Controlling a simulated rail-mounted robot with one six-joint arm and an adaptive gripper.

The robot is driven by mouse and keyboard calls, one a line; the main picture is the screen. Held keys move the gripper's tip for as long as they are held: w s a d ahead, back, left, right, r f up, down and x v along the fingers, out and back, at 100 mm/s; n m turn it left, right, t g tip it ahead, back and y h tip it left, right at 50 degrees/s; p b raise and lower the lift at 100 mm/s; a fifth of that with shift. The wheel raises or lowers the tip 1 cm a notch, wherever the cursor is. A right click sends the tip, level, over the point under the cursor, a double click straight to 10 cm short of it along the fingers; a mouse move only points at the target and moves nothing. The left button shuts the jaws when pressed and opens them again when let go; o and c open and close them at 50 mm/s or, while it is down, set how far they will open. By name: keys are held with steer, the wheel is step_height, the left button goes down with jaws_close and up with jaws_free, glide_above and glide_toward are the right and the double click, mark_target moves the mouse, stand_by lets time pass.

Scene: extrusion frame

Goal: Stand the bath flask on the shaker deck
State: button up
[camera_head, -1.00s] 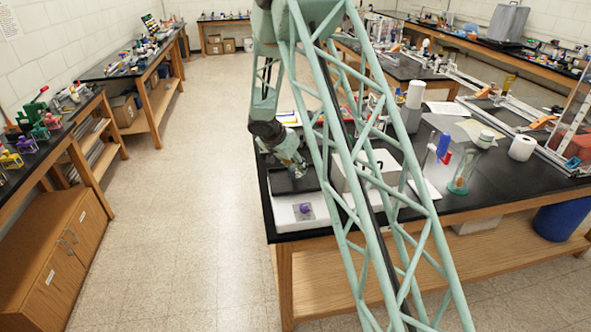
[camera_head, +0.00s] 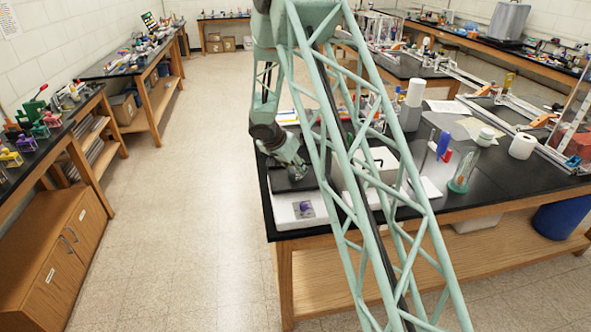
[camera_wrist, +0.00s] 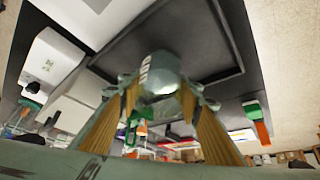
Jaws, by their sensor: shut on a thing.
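My gripper (camera_head: 291,167) is low over the dark shaker deck (camera_head: 278,186), at the near left corner of the black bench. In the wrist view my gripper (camera_wrist: 160,103) has its two ribbed yellowish fingers shut on the clear glass bath flask (camera_wrist: 161,72), which has white markings on its side. The flask is in front of the black, rimmed deck (camera_wrist: 218,40). I cannot tell whether its base touches the deck. In the head view the flask is hard to make out against my gripper. The shaker's white body (camera_head: 283,214) has a purple knob (camera_head: 304,209).
A white box (camera_head: 384,160) with a dark handle stands right of the shaker, partly behind my lattice arm. A glass cylinder (camera_head: 462,172) and blue and red items stand further right. The aisle floor (camera_head: 190,200) on the left is clear.

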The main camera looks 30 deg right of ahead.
steer(key=o, duration=1)
steer(key=shift+c, duration=0.2)
steer(key=shift+r+p, duration=0.2)
steer(key=shift+p, duration=0.15)
steer(key=b+v, duration=0.1)
steer(key=v, duration=1.1)
